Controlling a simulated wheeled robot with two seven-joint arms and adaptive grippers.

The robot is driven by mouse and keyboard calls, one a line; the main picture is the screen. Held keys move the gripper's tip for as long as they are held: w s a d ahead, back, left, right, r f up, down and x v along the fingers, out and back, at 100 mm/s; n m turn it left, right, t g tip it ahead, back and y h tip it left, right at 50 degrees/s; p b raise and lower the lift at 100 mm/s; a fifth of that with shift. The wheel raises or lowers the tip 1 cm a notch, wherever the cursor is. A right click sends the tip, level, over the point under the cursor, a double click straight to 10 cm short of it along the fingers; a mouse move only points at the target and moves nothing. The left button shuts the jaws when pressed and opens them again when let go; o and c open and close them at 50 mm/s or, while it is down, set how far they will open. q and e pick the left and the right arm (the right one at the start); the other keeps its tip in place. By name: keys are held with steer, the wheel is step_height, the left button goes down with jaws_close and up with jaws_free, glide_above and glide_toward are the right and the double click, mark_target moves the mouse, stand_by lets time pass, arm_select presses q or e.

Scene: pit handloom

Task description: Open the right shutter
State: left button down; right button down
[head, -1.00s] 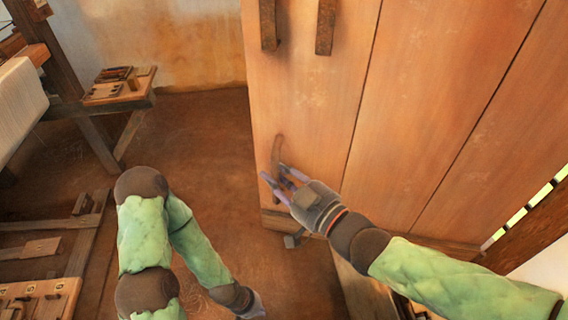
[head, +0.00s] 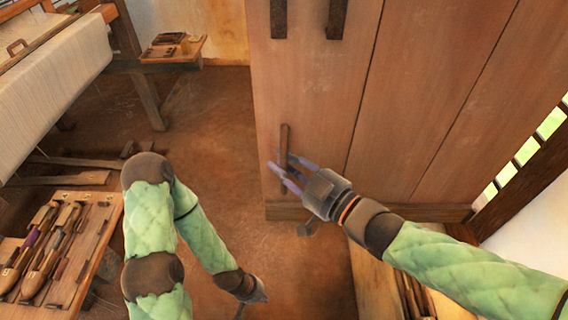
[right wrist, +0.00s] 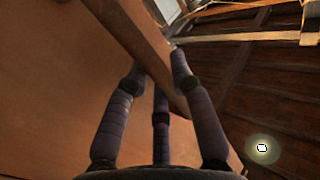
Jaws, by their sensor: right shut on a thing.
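The right shutter (head: 410,100) is a large plank panel of reddish-brown wood, standing swung out from the slatted opening at the right of the head view. A dark upright handle (head: 284,145) is fixed low near its left edge. My right gripper (head: 285,176) is shut on this handle, its purple fingers around the lower part. In the right wrist view the fingers (right wrist: 158,90) close about the long wooden handle bar (right wrist: 150,45), with the panel face at left. My left gripper (head: 250,297) hangs low over the floor, away from the shutter; its fingers are too small to read.
A loom with white warp threads (head: 50,90) stands at the left. A small table with tools (head: 172,50) is behind it. A board with several shuttles (head: 90,240) lies at the lower left. Earthen floor (head: 215,130) is clear left of the shutter. A wooden box (head: 378,285) sits below the shutter.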

steer(key=shift+r, duration=0.1)
steer(key=c, duration=1.1)
jaws_free()
steer(key=shift+o, duration=0.2)
steer(key=v, duration=1.2)
